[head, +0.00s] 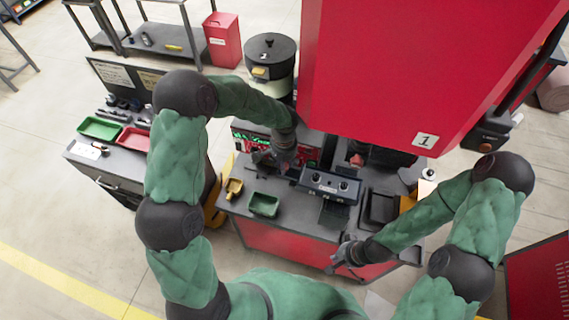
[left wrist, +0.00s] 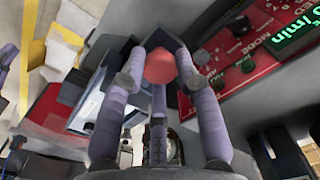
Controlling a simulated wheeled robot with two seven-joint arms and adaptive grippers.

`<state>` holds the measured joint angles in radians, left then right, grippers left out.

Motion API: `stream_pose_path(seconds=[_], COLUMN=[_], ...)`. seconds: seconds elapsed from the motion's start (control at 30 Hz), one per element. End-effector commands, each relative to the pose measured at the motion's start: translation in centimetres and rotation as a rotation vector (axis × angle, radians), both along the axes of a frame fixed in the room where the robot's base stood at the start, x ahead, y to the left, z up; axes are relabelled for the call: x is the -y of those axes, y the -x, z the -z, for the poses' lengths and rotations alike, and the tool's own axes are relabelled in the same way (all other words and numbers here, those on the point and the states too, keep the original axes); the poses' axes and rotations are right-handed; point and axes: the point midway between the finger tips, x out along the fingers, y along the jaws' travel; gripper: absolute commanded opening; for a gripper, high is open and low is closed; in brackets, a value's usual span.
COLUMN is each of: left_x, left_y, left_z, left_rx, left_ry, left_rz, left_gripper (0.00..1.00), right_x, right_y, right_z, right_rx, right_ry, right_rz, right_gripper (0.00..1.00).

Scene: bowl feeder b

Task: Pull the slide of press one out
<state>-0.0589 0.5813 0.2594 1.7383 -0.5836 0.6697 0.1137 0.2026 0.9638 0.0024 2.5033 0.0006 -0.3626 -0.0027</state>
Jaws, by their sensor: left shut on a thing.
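Press one (head: 400,75) is the large red machine marked "1" at the upper right of the head view. My left gripper (head: 285,160) is at the press table, left of the black two-button box. In the left wrist view its fingers (left wrist: 160,75) are closed around a red knob (left wrist: 160,66), in front of a dark block. The knob looks like a slide handle; the slide itself is mostly hidden, so how far out it sits cannot be told. My right gripper (head: 345,258) is low at the table's front edge, with no object visible in it; its fingers are too small to judge.
The two-button box (head: 330,185) stands mid-table. A green tray (head: 264,204) and a yellow scoop (head: 234,187) lie to its left. A red control panel with green digits (left wrist: 295,30) is close beside my left fingers. A side bench (head: 110,165) holds green and red trays.

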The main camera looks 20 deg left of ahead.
Motion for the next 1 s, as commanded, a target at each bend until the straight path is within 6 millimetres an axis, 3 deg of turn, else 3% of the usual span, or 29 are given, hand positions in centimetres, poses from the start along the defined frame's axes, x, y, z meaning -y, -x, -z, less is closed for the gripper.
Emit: stream_pose_path(seconds=[0.27,0.7,1.0], left_x=[-3.5,-13.8,-18.2], left_y=[-0.1,-0.4,-0.5], left_z=[0.1,0.1,0.1], left_rx=[0.0,0.0,-0.001], left_ry=[-0.001,-0.001,-0.002], left_rz=[-0.005,-0.005,-0.002], left_gripper=[0.0,0.0,0.0], right_x=[0.0,0.0,0.0], right_y=[0.0,0.0,0.0], right_z=[0.6,1.6,2.0], right_rx=[0.0,0.0,0.0], right_ry=[0.0,0.0,0.0], right_rz=[0.0,0.0,0.0], right_gripper=[0.0,0.0,0.0])
